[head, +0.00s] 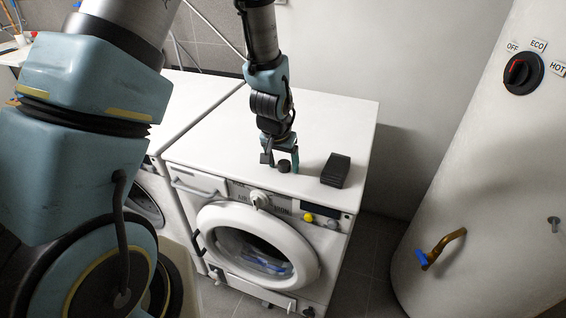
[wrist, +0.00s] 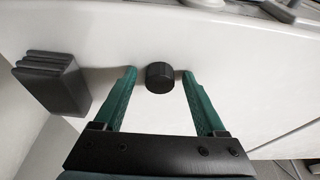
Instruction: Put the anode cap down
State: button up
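The anode cap, a small black round cap (head: 284,166), stands on the white top of the washing machine (head: 330,122), near its front edge. It also shows in the wrist view (wrist: 160,77), between the tips of the two green fingers. My gripper (head: 280,162) is over the front part of the machine top, pointing down. In the wrist view my gripper (wrist: 159,73) is open, with a gap between the cap and each finger. Neither finger touches the cap.
A dark ridged block (head: 336,170) stands on the machine top to the right of the cap. A second white machine (head: 190,97) adjoins on the left. A white boiler (head: 480,200) with a knob and brass tap stands at right. The machine top behind the block is clear.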

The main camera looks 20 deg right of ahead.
jog(key=b+v, duration=0.1)
jog(key=v, duration=1.1)
jog(key=shift+b, duration=0.4)
jog(key=a+r+n+y, duration=0.2)
jog(key=a+n, duration=0.5)
jog(key=a, duration=2)
jog(key=shift+s+r+g, duration=0.15)
jog(key=shift+s+g, duration=0.25)
jog(key=shift+s, duration=0.05)
